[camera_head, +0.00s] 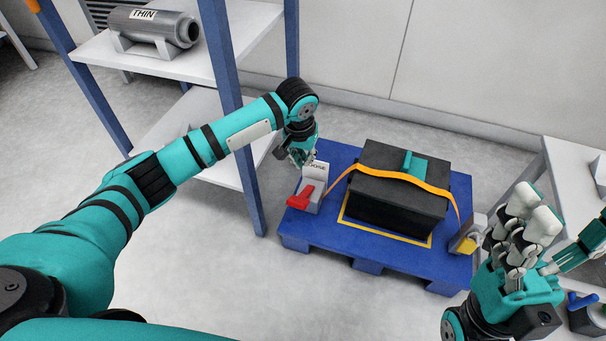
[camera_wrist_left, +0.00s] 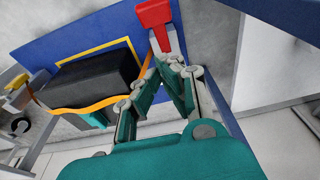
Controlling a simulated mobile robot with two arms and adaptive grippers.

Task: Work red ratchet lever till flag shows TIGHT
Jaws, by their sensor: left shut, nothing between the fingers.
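The red ratchet lever (camera_head: 300,197) sticks out from the front left of a grey ratchet block (camera_head: 313,188) on the blue pallet's left edge. The flag (camera_head: 317,168) on the block is partly covered; the letters I can read look like "OOSE". In the left wrist view, the red lever (camera_wrist_left: 155,14) is at the top, beyond the fingers. My left gripper (camera_head: 299,158) is shut and empty, just behind and above the block, apart from the lever. My right gripper (camera_head: 530,212) is raised at the lower right; its finger gap is unclear.
An orange strap (camera_head: 395,177) runs over a black case (camera_head: 395,207) on the blue pallet (camera_head: 350,252) to a yellow-and-grey fitting (camera_head: 467,240). A shelf rack's blue post (camera_head: 240,140) stands left of the pallet. Floor in front is clear.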

